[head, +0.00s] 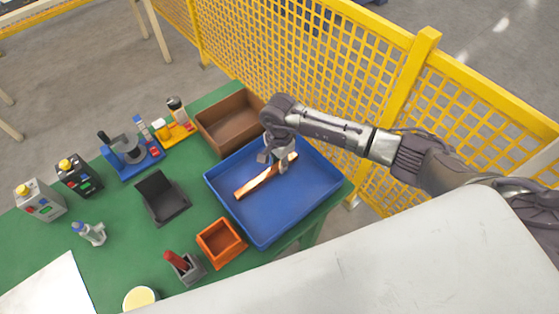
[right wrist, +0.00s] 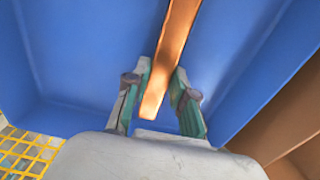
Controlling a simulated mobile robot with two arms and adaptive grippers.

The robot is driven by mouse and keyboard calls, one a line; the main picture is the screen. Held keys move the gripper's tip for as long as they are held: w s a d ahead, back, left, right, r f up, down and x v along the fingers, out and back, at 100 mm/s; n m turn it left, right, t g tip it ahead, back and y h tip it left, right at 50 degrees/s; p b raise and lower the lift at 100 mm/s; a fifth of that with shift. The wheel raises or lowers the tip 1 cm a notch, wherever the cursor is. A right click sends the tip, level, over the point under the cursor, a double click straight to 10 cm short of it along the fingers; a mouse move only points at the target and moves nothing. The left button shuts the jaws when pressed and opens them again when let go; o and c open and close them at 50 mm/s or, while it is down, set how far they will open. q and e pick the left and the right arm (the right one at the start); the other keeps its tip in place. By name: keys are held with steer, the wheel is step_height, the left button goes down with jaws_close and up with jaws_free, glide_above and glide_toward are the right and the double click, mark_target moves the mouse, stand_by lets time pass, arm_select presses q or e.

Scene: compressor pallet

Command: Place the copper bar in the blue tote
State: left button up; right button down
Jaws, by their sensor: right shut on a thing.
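The copper bar (head: 256,183) is long, flat and shiny. It lies within the outline of the blue tote (head: 275,222) in the head view, slanting from lower left to upper right. I cannot tell if it touches the tote floor. My right gripper (head: 282,165) reaches down over the tote and is shut on the bar near its upper right end. In the right wrist view, the two fingers (right wrist: 163,92) stand on either side of the copper bar (right wrist: 178,38), with the blue tote (right wrist: 85,60) behind. My left gripper is not in view.
A brown bin (head: 228,122) stands against the tote's far side, and an orange bin (head: 221,242) stands near its left corner. Several small items and a black holder (head: 162,197) are on the green table (head: 125,232). A yellow mesh fence (head: 340,75) runs close behind.

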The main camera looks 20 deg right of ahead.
steer(key=c, duration=1)
jaws_free()
steer(key=shift+f, duration=0.1)
steer(key=shift+o, duration=0.2)
steer(key=shift+r, duration=0.3)
steer(key=shift+w+r, duration=0.1)
steer(key=shift+r, duration=0.2)
step_height(320, 180, up, 11)
steer(key=b, duration=0.3)
